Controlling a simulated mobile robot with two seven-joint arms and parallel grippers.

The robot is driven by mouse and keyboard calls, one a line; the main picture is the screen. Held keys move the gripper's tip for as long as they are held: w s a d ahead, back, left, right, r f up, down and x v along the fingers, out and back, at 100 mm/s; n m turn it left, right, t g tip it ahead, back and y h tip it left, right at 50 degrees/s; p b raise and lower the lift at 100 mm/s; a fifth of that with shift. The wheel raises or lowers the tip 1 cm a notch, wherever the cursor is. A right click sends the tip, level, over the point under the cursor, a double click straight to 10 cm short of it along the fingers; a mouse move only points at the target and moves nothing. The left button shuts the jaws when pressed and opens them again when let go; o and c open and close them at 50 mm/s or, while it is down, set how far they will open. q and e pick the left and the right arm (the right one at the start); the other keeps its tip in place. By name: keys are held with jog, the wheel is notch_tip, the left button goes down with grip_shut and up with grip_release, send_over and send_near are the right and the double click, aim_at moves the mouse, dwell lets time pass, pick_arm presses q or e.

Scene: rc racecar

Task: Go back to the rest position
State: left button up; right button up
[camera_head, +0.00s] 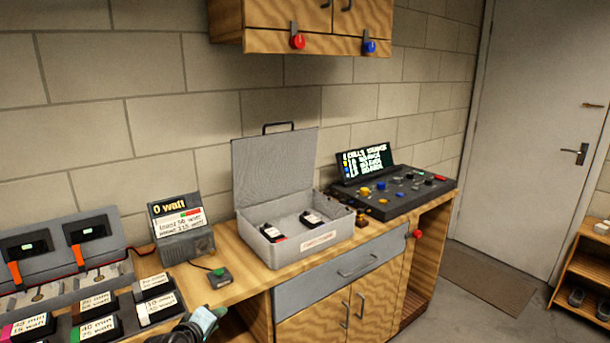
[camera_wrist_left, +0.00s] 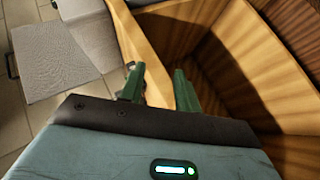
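My left gripper (camera_wrist_left: 159,86) shows in the left wrist view with its two green fingers apart and nothing between them. Light wood shows through the gap. In the head view, part of my left gripper (camera_head: 204,322) shows at the bottom edge, in front of the wooden counter (camera_head: 232,297); its fingertips are hard to make out there. My right gripper is in neither view.
An open grey case (camera_head: 290,251) with two black packs inside stands on the counter. A control panel (camera_head: 395,192) is right of it, a watt display (camera_head: 180,225) left. Labelled packs (camera_head: 157,308) lie at lower left. In the wrist view, an open wooden compartment (camera_wrist_left: 235,60) lies beside the fingers.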

pick_arm(q)
jog(key=s+f+m+g+y, duration=0.1)
jog(key=s+f+m, duration=0.3)
jog(key=s+f, duration=0.7)
jog(key=s+f+m, duration=0.1)
jog(key=s+m, duration=0.2)
jog(key=s, duration=0.7)
jog(key=s+d+f+m+g, duration=0.1)
jog(key=s+f+m, duration=0.1)
jog(key=s, duration=0.9)
jog(key=s+d+f+m, duration=0.1)
jog(key=s+f+m, duration=0.1)
jog(key=s, duration=0.8)
jog(key=shift+s+f+m+g, duration=0.15)
jog(key=shift+m+g, duration=0.15)
jog(key=shift+m, duration=0.5)
